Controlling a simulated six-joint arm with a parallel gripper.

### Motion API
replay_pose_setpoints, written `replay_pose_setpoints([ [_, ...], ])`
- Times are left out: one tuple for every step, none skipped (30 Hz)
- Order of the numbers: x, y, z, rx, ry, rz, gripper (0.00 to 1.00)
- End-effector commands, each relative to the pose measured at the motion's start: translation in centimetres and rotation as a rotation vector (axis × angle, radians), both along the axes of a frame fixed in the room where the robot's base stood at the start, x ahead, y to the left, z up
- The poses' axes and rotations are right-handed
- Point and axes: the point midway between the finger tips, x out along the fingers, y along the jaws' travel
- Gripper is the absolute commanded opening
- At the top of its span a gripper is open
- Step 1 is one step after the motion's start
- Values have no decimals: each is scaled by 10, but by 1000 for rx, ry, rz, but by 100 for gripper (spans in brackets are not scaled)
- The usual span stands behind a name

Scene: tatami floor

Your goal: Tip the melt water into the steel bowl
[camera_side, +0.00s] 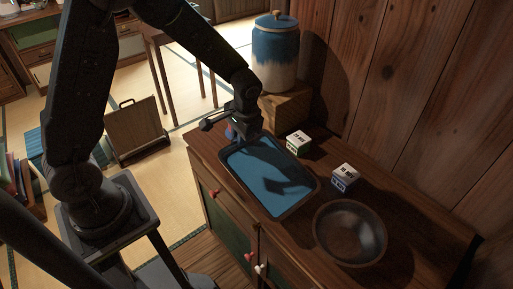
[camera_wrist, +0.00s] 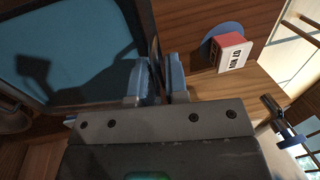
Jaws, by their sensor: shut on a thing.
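A shallow dark-rimmed tray (camera_side: 294,207) with a flat blue inside rests on the wooden cabinet top and looks level. I cannot tell the water apart from the blue surface. My gripper (camera_side: 243,136) is at the tray's far left end. In the wrist view my gripper (camera_wrist: 160,82) is shut on the tray's rim (camera_wrist: 154,45), one finger on each side. The round steel bowl (camera_side: 350,257) stands on the cabinet top to the right of the tray, apart from it. It looks empty.
Two small printed boxes, one (camera_side: 299,142) and another (camera_side: 345,177), stand behind the tray. A red and white box (camera_wrist: 231,53) is close beside my gripper. A blue and cream jar (camera_side: 275,60) stands at the back. The plank wall bounds the right.

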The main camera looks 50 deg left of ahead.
Motion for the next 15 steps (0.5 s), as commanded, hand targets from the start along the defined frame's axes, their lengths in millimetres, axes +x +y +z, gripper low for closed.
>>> replay_pose_setpoints([
  [1,0,14,-6,-10,2,0],
  [1,0,19,-8,-9,2,0],
  [2,0,28,-13,-10,2,0],
  [1,0,36,-17,-10,3,0],
  [1,0,42,-20,-9,1,0],
  [2,0,50,-24,-10,2,0],
  [1,0,57,-27,-10,2,0],
  [1,0,63,-31,-9,0,0],
  [1,0,71,-34,-8,1,0],
  [1,0,76,-37,-7,2,0],
  [1,0,82,-40,-7,1,0],
  [1,0,90,-44,-8,1,0],
  [4,-4,89,-48,-4,-7,0],
  [9,-9,87,-53,-2,-16,0],
  [14,-15,87,-61,-1,-23,0],
])
